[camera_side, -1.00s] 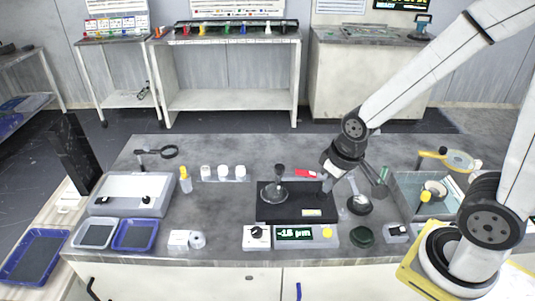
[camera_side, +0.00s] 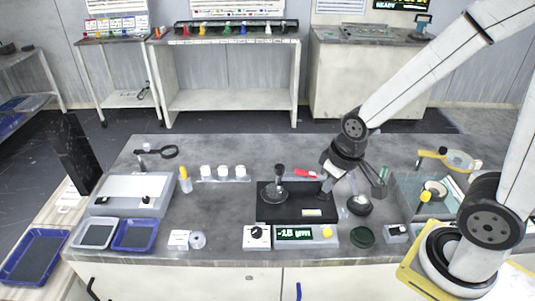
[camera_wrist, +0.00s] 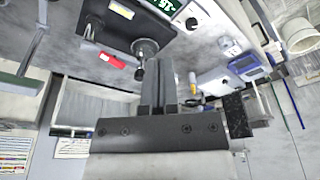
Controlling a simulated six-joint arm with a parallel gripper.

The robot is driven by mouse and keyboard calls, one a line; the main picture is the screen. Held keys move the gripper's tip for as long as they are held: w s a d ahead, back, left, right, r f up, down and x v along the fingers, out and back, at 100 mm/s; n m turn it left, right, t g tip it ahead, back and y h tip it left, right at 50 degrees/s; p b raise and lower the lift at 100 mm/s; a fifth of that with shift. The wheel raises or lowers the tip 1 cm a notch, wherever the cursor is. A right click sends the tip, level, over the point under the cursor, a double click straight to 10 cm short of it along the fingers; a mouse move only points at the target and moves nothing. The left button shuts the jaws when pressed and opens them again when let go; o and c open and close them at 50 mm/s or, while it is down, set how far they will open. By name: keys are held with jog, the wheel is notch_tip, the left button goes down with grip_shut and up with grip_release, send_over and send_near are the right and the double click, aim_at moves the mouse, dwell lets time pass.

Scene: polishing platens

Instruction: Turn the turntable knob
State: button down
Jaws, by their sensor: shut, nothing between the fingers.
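A small white box with a round black knob (camera_side: 257,231) stands at the front of the bench, just left of a display unit (camera_side: 293,233). Behind it, a black base (camera_side: 268,213) carries a clear round disc (camera_side: 275,195) with a dark upright post. I cannot tell for sure which knob belongs to the turntable. My gripper (camera_side: 380,189) is above the bench, right of the black base and apart from these knobs. In the wrist view its fingers (camera_wrist: 170,82) are together with nothing between them.
A dark bowl (camera_side: 359,206) and a dark green disc (camera_side: 362,237) lie below and near my gripper. A clear-walled bin (camera_side: 405,205) is to the right. A grey machine (camera_side: 130,193) and trays (camera_side: 135,235) are at the left.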

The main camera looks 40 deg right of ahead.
jog(key=c, duration=1.3)
grip_release()
jog(key=o, duration=1.1)
jog(key=shift+w+a, duration=0.1)
jog(key=shift+w, duration=0.25)
jog(key=shift+c, duration=0.2)
jog(key=w+a+f+n, duration=0.1)
jog(key=w+f+n, duration=0.1)
jog(key=w, duration=0.1)
jog(key=w+a+f+n+g, duration=0.1)
jog(key=w+f+n, duration=0.1)
jog(key=w, duration=0.1)
jog(key=w+a+f+n, duration=0.1)
jog(key=w+f+n, duration=0.1)
jog(key=w, duration=0.2)
jog(key=shift+a+f, duration=0.15)
jog(key=shift+f, duration=0.1)
jog(key=n+g, duration=0.2)
jog(key=n, duration=0.4)
send_over(257, 230)
notch_tip(257, 230, down, 9)
jog(key=shift+s+f, duration=0.1)
jog(key=shift+a+f, duration=0.1)
jog(key=shift+f, duration=0.25)
jog(key=shift+f, duration=0.1)
jog(key=shift+f, duration=3.8)
